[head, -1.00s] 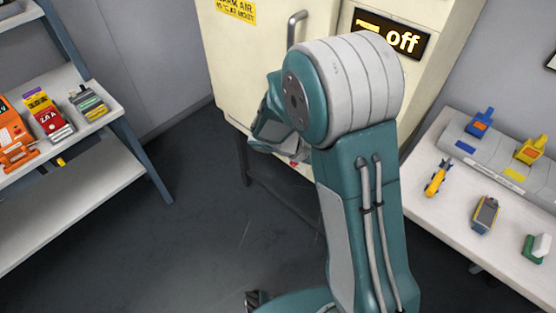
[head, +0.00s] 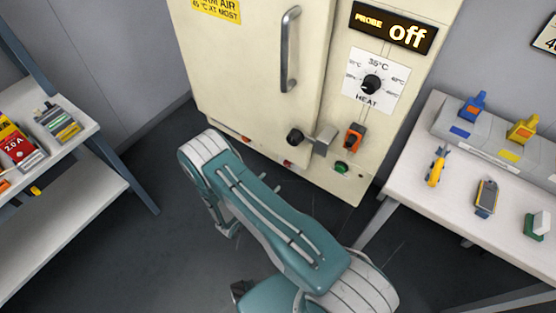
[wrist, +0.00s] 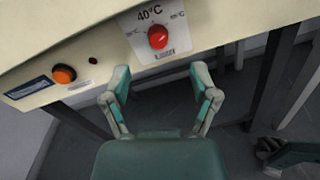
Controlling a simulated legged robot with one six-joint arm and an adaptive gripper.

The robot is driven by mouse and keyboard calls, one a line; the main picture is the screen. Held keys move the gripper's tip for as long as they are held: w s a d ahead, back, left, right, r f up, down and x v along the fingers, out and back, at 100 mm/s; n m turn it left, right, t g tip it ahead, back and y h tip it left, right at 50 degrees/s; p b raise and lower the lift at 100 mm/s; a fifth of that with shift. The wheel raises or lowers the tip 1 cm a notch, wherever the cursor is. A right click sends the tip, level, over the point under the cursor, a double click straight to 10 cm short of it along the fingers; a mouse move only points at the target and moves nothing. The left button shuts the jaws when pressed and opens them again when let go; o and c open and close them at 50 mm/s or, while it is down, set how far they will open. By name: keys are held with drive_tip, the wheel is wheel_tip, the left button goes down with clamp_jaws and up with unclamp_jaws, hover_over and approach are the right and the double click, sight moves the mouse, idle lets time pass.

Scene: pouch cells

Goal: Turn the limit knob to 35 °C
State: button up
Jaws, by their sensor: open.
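In the wrist view, a red round knob (wrist: 158,37) sits on a white scale plate (wrist: 143,48) on the cream cabinet's lower front. Large "40°C" print stands above the knob, with smaller marks to either side. The text under it is too blurred to read, and I cannot tell where its pointer aims. My gripper (wrist: 160,72) is open and empty. Its two fingers are spread below and to either side of the knob, apart from it. In the head view my arm hides most of the gripper.
The cream cabinet (head: 235,85) also bears a black HEAT knob (head: 371,84), a "PROBE off" display (head: 394,28), a door handle (head: 290,48) and an orange button (wrist: 64,74). A shelf (head: 75,215) stands left, a table (head: 410,180) with tools right. Dark floor lies between.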

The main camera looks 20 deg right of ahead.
sight(286, 165)
drive_tip(key=shift+n+t, duration=0.5)
drive_tip(key=shift+n, duration=0.1)
drive_tip(key=x, duration=0.3)
drive_tip(key=f+x, duration=0.1)
drive_tip(key=x, duration=0.3)
drive_tip(key=f+x, duration=0.1)
drive_tip(key=x, duration=0.2)
drive_tip(key=shift+w+d+f, duration=0.2)
drive_tip(key=shift+w+d, duration=0.05)
drive_tip(key=shift+w, duration=0.05)
drive_tip(key=shift+a, duration=0.3)
drive_tip(key=shift+c, duration=0.6)
clamp_jaws()
